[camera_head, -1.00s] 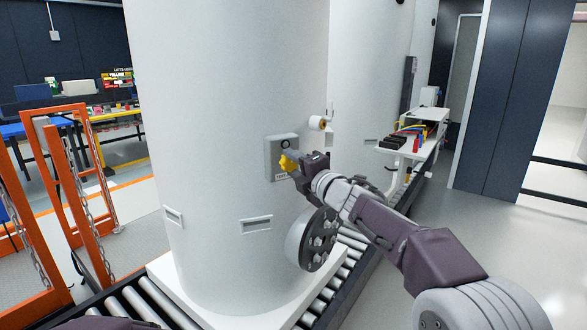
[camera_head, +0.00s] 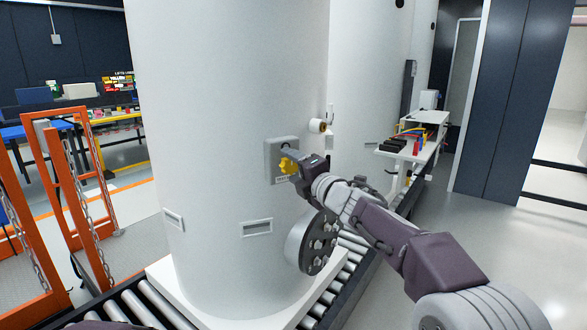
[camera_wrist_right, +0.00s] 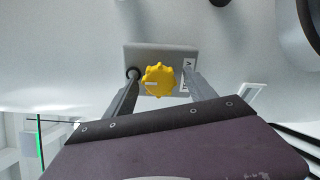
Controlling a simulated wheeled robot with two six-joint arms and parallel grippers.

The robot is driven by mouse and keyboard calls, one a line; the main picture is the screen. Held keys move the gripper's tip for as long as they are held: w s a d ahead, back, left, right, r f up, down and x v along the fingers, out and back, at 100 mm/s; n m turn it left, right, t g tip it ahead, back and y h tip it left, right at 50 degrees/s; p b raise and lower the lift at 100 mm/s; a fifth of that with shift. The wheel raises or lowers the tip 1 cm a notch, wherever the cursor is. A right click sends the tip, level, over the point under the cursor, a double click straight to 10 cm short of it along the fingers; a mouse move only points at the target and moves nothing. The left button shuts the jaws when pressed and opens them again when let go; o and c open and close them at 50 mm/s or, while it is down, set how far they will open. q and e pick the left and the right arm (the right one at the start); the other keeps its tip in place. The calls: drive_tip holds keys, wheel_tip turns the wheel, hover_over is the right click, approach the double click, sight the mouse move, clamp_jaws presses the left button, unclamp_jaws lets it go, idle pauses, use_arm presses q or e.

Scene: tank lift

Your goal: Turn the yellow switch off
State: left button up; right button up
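The yellow switch is a lobed knob (camera_head: 287,166) on a grey box (camera_head: 272,149) fixed to the big white tank (camera_head: 220,110). In the right wrist view the knob (camera_wrist_right: 159,79) shows face-on in front of its box (camera_wrist_right: 160,54). My right gripper (camera_head: 291,160) is at the knob. Part of the box is hidden behind the gripper in the head view. My left gripper is not in view.
The tank stands on a white base over a roller conveyor (camera_head: 150,297). A round bolted flange (camera_head: 312,243) juts from the tank below the right arm. Orange frames with chains (camera_head: 62,190) are at left. A white bench with tools (camera_head: 410,150) stands behind right. The right floor is clear.

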drive_tip(key=v, duration=0.9)
drive_tip(key=shift+b, duration=0.45)
